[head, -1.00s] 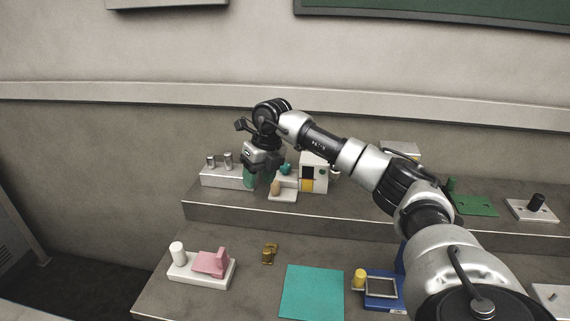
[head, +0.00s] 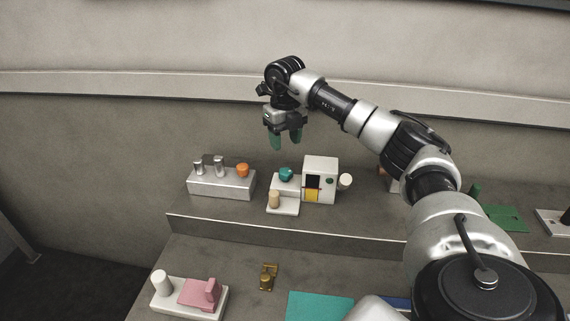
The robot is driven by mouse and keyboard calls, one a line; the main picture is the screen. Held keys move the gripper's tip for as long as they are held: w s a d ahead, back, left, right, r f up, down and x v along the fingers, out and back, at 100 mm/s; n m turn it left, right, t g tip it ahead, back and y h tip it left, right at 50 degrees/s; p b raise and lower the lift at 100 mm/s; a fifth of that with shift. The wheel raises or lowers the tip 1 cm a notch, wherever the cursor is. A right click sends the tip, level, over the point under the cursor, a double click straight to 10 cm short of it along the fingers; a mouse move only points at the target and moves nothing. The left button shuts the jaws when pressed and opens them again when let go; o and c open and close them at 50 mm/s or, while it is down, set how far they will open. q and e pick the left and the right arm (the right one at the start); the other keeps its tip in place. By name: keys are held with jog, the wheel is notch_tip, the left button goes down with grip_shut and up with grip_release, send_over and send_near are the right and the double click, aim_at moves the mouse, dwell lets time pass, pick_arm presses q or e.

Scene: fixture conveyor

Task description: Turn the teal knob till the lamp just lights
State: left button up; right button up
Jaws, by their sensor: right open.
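The teal knob (head: 286,173) sits on the raised back part of a small white stepped block (head: 283,207) on the upper shelf. A tan peg (head: 274,199) stands on the block's lower front part. My right gripper (head: 285,145) is open and empty, with green fingertips pointing down. It appears above the teal knob and apart from it. I cannot tell for certain which thing is the lamp; an orange dome (head: 242,170) on a silver block shows no clear glow. My left gripper is not in view.
Right beside the knob's block stands a white box (head: 321,170) with a dark window, a yellow part and a round white side piece (head: 345,181). The silver block (head: 221,184) with metal posts is to the left. A pink part (head: 200,293) and brass piece (head: 268,277) lie below.

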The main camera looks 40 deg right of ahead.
send_over(286, 170)
jog(key=f, duration=0.2)
jog(key=f+p, duration=0.1)
jog(key=f, duration=0.1)
jog(key=shift+s+a+f, duration=0.2)
jog(key=shift+f, duration=0.05)
jog(key=f, duration=0.4)
jog(key=shift+w+d+p, duration=0.1)
jog(key=shift+w+p, duration=0.1)
jog(key=shift+p, duration=0.1)
jog(key=shift+f, duration=0.6)
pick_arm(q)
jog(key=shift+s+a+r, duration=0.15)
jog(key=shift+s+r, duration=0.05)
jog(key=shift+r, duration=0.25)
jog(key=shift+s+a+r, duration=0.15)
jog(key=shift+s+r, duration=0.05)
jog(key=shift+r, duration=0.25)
